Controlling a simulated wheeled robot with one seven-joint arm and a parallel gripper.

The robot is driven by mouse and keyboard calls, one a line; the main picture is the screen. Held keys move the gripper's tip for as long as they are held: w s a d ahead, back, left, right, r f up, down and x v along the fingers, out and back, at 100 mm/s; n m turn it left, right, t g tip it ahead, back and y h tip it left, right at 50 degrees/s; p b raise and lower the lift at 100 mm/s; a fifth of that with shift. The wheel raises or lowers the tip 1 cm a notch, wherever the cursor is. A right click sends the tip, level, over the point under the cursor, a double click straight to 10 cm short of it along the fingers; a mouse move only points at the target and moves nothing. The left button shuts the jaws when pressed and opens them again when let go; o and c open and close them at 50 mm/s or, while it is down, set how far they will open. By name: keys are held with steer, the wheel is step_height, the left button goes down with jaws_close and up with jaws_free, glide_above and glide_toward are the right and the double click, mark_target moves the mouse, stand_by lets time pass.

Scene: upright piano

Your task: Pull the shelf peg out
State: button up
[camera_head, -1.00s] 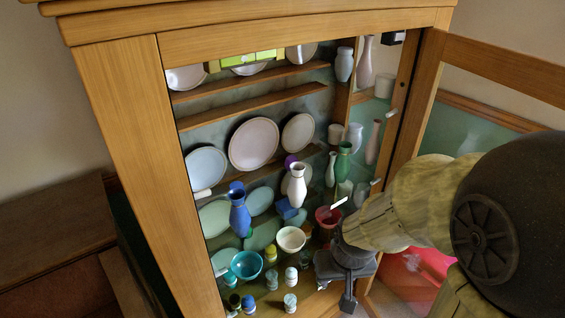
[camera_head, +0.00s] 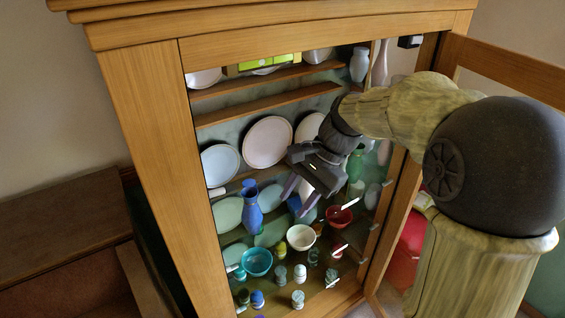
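Several small pale pegs show at the sides of the open wooden cabinet: a left peg (camera_head: 217,191), a right peg (camera_head: 349,202), another at the right wall (camera_head: 388,182), and lower ones at the right (camera_head: 339,249) and front right (camera_head: 332,283). Which one is the task's shelf peg I cannot tell. My gripper (camera_head: 298,196) is inside the cabinet opening, fingers pointing down and apart, with no peg visible between them.
A blue vase (camera_head: 252,200) stands left of my gripper. Below are a teal bowl (camera_head: 257,262), a cream bowl (camera_head: 301,238), a red bowl (camera_head: 339,217) and several small jars. Plates (camera_head: 267,142) lean behind. The open door frame (camera_head: 510,68) is at right, near my arm.

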mark_target(211, 192)
steer(key=w+a+r+m+g+y, duration=0.1)
steer(key=a+r+y, duration=0.1)
steer(key=r, duration=0.5)
steer(key=shift+a, duration=0.55)
steer(key=shift+a, duration=0.1)
steer(key=s+a, duration=0.1)
steer(key=a, duration=0.2)
steer(key=s+a, duration=0.1)
steer(key=a, duration=0.3)
steer(key=s+a, duration=0.1)
steer(key=a, duration=0.3)
steer(key=shift+a+b, duration=0.15)
steer(key=shift+b, duration=0.25)
steer(key=shift+s+a+f, duration=0.15)
steer(key=shift+a+f, duration=0.25)
steer(key=shift+f, duration=0.1)
steer(key=c, duration=0.8)
jaws_close()
